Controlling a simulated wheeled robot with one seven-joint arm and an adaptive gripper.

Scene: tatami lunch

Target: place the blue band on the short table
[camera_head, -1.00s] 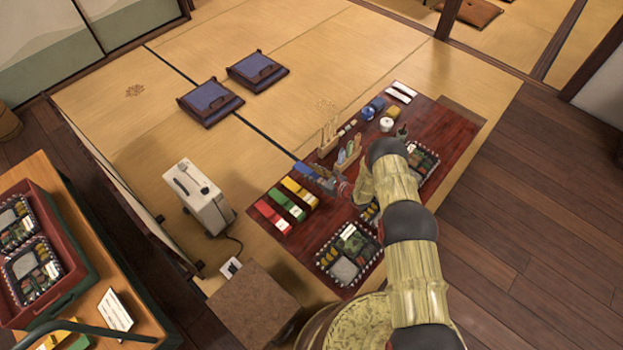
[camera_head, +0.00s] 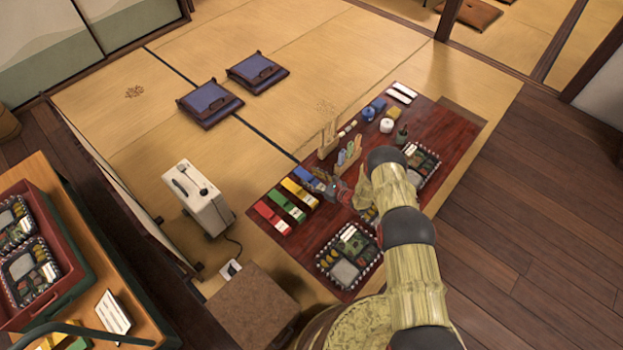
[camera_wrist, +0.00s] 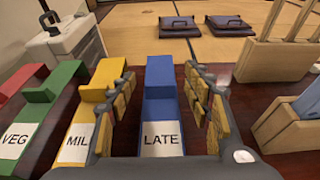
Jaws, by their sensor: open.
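The blue band (camera_wrist: 160,85), labelled "LATE", lies on the dark red low table (camera_head: 440,115) beside a yellow, a green and a red band. It also shows in the head view (camera_head: 307,175). My gripper (camera_wrist: 164,98) is open, with one finger on each side of the blue band. The left finger is between the blue and yellow bands. Whether the fingers touch the band I cannot tell. A small brown square-topped table (camera_head: 253,307) stands at the front, left of my arm.
The yellow band (camera_wrist: 95,100) lies close to my left finger. A wooden rack (camera_wrist: 275,65) stands close on the right. Lunch boxes (camera_head: 348,255) lie on the red table nearer my base. A white case (camera_head: 197,197) stands on the tatami left of the table.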

